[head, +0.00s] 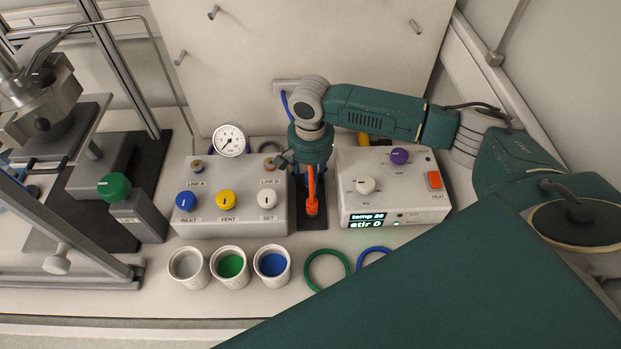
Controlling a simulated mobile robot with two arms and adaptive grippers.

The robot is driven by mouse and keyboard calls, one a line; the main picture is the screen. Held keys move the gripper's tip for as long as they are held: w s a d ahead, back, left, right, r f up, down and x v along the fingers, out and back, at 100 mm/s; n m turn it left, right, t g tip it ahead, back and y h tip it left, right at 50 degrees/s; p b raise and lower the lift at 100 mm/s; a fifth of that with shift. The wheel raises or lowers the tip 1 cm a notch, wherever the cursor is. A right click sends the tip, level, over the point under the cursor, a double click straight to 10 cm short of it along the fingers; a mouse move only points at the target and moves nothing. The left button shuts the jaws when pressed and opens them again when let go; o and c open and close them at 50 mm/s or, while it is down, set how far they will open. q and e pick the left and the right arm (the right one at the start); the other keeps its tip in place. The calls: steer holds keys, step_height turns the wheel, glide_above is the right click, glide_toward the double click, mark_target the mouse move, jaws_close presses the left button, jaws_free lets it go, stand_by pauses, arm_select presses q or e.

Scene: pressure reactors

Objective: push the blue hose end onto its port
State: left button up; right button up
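A blue hose (286,102) shows as a short length by the back panel, just left of my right wrist; its end is hidden. Two small brass-coloured ports stand on top of the grey valve box (230,222), one by the LINE A label (197,166) and one by the LINE B label (269,163). My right gripper (308,165) points down between the valve box and the heater unit, close to the LINE B port. Its fingertips are mostly hidden, so I cannot tell what it holds. My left gripper is not in view.
An orange-red handle (312,192) stands just in front of my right gripper. The heater unit (395,190) is to the right, a gauge (230,140) behind the box. Three cups (230,267) and a green ring (327,268) lie in front. A metal frame stands left.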

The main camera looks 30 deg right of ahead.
jaws_close()
steer(key=shift+r, duration=0.1)
step_height(320, 180, up, 20)
steer(key=b, duration=0.1)
stand_by(0.5)
stand_by(0.4)
